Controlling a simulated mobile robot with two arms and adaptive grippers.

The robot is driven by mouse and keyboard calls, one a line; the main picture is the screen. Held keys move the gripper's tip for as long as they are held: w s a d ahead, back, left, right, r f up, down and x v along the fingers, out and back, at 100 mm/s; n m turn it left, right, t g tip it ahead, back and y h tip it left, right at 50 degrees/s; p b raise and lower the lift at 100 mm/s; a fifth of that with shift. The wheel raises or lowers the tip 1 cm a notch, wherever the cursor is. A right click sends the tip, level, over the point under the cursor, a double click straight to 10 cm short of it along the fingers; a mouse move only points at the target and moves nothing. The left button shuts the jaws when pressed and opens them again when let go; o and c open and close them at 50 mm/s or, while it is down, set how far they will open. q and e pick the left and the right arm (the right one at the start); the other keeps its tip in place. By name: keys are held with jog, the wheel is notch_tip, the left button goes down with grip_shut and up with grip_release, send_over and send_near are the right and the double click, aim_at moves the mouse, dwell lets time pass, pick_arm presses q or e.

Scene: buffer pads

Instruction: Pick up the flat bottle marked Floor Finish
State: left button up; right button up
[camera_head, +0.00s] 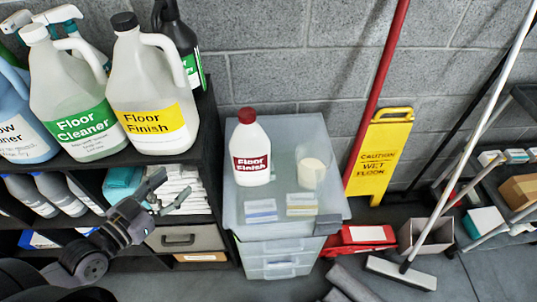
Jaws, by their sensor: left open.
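A white bottle with a red cap and a red label reading "Floor Finish" (250,148) stands upright on a translucent plastic drawer unit (325,208). A larger jug with a black cap and a yellow label also reading "Floor Finish" (150,95) stands on the black shelf at left. My left gripper (172,192) is open and empty in front of the shelf, to the left of the red-capped bottle and lower in the picture, apart from it. My right gripper is not in view.
A "Floor Cleaner" jug (75,100) stands on the black shelf (205,125). A clear cup (312,168) and small labelled packs (302,204) share the drawer top. A yellow wet-floor sign (376,155), red pole (380,85) and white-handled broom (470,145) stand to the right.

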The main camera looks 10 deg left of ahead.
pick_arm(q)
jog(key=s+d+r+m+t+h, duration=0.15)
jog(key=d+r+h, duration=0.25)
jog(key=d+r, duration=0.5)
jog(key=b, duration=0.1)
send_near(247, 118)
jog(key=shift+g, duration=0.25)
jog(key=p+x, duration=0.2)
jog(key=x, duration=0.1)
jog(key=p+x, duration=0.1)
jog(key=x, duration=0.1)
jog(key=shift+w+a+f, duration=0.15)
jog(key=shift+a+f, duration=0.15)
jog(key=shift+f, duration=0.05)
jog(key=shift+w+d+f, duration=0.1)
jog(key=shift+w+d, duration=0.2)
jog(key=shift+w, duration=0.15)
jog(key=p+x, duration=0.1)
jog(key=x, duration=0.1)
jog(key=p+x, duration=0.1)
jog(key=x, duration=0.1)
jog(key=shift+w+a, duration=0.25)
jog(key=shift+w, duration=0.05)
jog(key=shift+w+d+f, duration=0.1)
jog(key=shift+w+d, duration=0.15)
jog(key=shift+w, duration=0.15)
jog(key=shift+s, duration=0.1)
jog(key=shift+c, duration=0.6)
grip_shut()
